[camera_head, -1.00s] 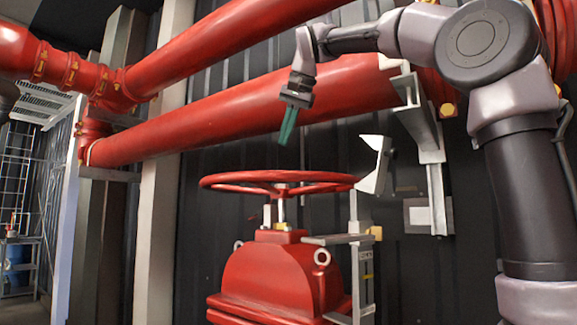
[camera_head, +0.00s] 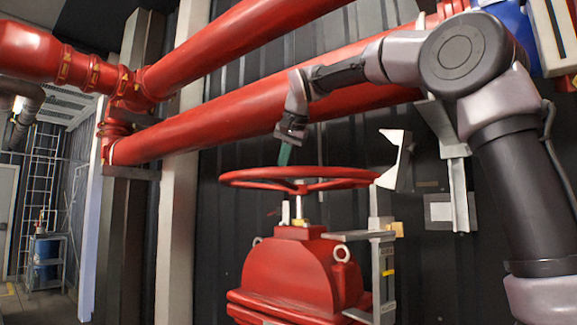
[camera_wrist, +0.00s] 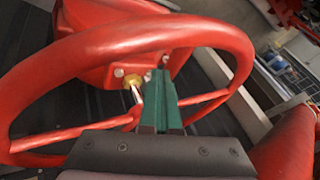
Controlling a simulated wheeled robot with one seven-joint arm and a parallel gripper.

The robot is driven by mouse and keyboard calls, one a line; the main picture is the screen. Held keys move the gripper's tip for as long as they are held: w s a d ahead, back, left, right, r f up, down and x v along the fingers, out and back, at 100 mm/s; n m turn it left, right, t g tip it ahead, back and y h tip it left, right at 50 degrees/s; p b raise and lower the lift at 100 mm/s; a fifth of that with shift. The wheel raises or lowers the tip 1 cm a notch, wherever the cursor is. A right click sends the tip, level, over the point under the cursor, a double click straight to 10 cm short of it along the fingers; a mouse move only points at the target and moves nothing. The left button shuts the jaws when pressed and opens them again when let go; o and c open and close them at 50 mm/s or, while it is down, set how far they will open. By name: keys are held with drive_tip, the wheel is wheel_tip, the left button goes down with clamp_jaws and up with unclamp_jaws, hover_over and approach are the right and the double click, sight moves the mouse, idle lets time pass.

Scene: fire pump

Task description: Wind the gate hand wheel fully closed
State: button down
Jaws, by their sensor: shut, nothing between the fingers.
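The red gate hand wheel (camera_head: 345,172) lies flat on top of the red valve body (camera_head: 290,275), on a stem (camera_head: 299,210). In the wrist view the wheel rim (camera_wrist: 110,45) arches around my green fingers, with spokes and the brass-coloured stem nut (camera_wrist: 133,82) behind them. My gripper (camera_head: 284,155) points down at the wheel's far side; its tips are partly hidden by the rim. In the wrist view my gripper (camera_wrist: 160,80) is shut and empty, within the rim's outline and beside the stem nut. I cannot tell whether the fingers touch a spoke or the rim.
Large red pipes (camera_head: 215,120) run behind and above my gripper. A pale angled bracket (camera_head: 396,160) stands close to the wheel's right edge, above a grey upright (camera_head: 383,265). A dark ribbed wall (camera_head: 230,225) is behind. Floor shows at the far left.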

drive_tip(key=shift+a, duration=0.25)
